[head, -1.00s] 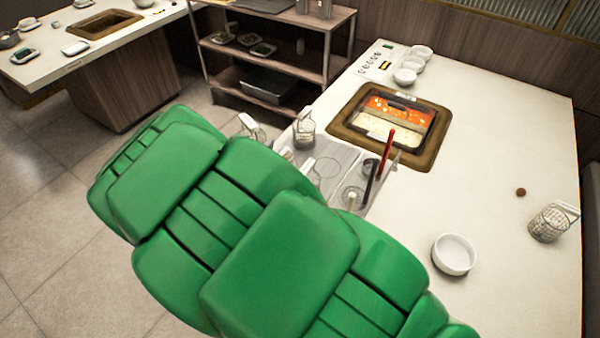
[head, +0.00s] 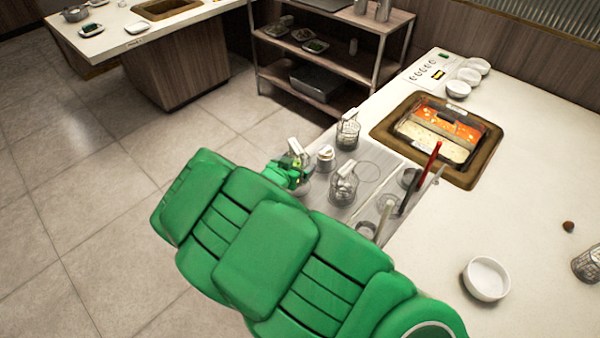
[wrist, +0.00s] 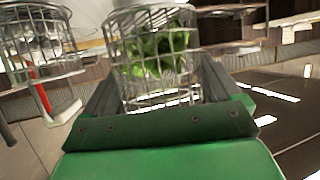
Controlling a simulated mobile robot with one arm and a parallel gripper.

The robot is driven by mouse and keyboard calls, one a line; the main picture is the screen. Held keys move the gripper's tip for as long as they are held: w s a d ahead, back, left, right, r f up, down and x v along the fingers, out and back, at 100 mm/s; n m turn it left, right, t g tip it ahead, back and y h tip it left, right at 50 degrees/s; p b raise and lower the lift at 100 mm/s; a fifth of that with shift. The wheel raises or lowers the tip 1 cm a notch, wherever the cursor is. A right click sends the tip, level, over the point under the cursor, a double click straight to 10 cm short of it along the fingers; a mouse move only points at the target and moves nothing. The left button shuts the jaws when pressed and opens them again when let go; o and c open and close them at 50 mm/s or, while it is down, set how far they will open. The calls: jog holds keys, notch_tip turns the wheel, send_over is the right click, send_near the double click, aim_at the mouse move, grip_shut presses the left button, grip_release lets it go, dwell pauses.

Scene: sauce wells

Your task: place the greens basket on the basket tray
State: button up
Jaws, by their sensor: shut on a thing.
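The greens basket (wrist: 152,60), a wire basket with green leaves, sits between the fingers of my gripper (wrist: 158,95) in the wrist view. My gripper (head: 285,175) is shut on it. In the head view the basket's white handle (head: 296,148) shows at the left of the grey basket tray (head: 376,188); my arm hides part of the basket. The tray holds a wire basket at its back (head: 348,132) and another near its front left (head: 343,186). Whether the held basket touches anything is unclear.
A red-handled utensil (head: 430,160) and other upright handles stand right of the tray. A hot pot (head: 440,130) is set in the counter. A white bowl (head: 487,278) stands at the front right.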

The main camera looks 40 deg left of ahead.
jog(key=shift+f, duration=2.05)
jog(key=shift+f, duration=0.15)
jog(key=o, duration=1)
jog(key=shift+c, duration=0.2)
jog(key=shift+s+r, duration=0.1)
jog(key=shift+r, duration=0.1)
jog(key=shift+v, duration=1.05)
jog(key=v, duration=0.9)
jog(key=shift+s+r, duration=0.2)
jog(key=shift+s, duration=0.1)
jog(key=shift+d, duration=0.1)
